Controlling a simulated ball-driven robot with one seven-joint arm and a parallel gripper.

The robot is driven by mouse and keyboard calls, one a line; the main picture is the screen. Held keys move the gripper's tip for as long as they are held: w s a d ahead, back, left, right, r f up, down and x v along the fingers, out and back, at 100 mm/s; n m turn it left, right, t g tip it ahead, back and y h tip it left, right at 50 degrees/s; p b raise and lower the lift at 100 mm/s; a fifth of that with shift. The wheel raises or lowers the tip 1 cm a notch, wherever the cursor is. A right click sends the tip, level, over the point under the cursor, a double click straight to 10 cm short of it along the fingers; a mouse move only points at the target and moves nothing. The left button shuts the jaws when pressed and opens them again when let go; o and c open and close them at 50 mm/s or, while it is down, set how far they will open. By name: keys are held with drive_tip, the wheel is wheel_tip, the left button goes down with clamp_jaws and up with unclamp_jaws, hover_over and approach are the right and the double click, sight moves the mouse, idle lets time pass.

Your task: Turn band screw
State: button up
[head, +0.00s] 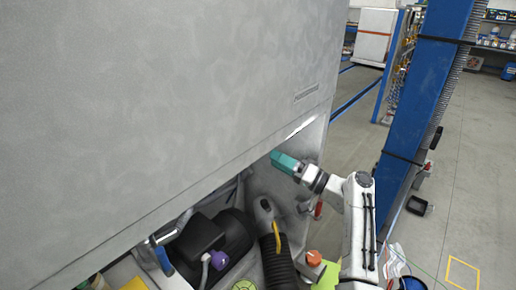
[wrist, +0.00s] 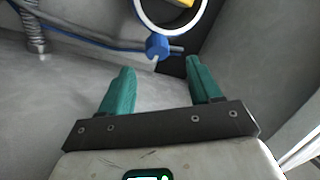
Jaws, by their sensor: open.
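The blue band screw (wrist: 157,46) shows at the top middle of the wrist view. It sits at the lower edge of a pale ring-shaped band (wrist: 140,14), which is cut off by the top of the picture. My gripper (wrist: 159,67) has two teal fingers spread apart with nothing between them. The screw lies just beyond the fingertips, roughly in line with the gap. In the head view, my gripper (head: 284,162) reaches to the edge of the large grey panel. I cannot make out the band screw in the head view.
The large grey panel (head: 160,90) overhangs the cavity. Below it are a black motor-like unit (head: 233,236), a purple knob (head: 217,259), a corrugated black hose (head: 278,268) and an orange knob (head: 314,258). In the wrist view, a blue cable (wrist: 75,34) runs beside the screw.

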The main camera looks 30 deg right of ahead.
drive_tip(key=x, duration=0.2)
drive_tip(key=p+x, duration=0.1)
drive_tip(key=x, duration=0.4)
drive_tip(key=shift+w+a+f+p, duration=0.15)
drive_tip(key=shift+w+f+p, duration=0.05)
drive_tip(key=shift+f+p, duration=0.1)
drive_tip(key=c, duration=1)
drive_tip(key=shift+r, duration=0.1)
drive_tip(key=shift+r+m+g+h+p, duration=0.1)
drive_tip(key=shift+m+g+h+p, duration=0.55)
drive_tip(key=shift+m, duration=1.95)
drive_tip(key=shift+r+m+g+h+p, duration=0.1)
drive_tip(key=shift+m+g+h+p, duration=0.55)
drive_tip(key=shift+m, duration=1.95)
drive_tip(key=shift+r+m+g+h+p, duration=0.15)
drive_tip(key=shift+m+g+p, duration=0.9)
drive_tip(key=shift+m, duration=1.55)
drive_tip(key=shift+g, duration=0.45)
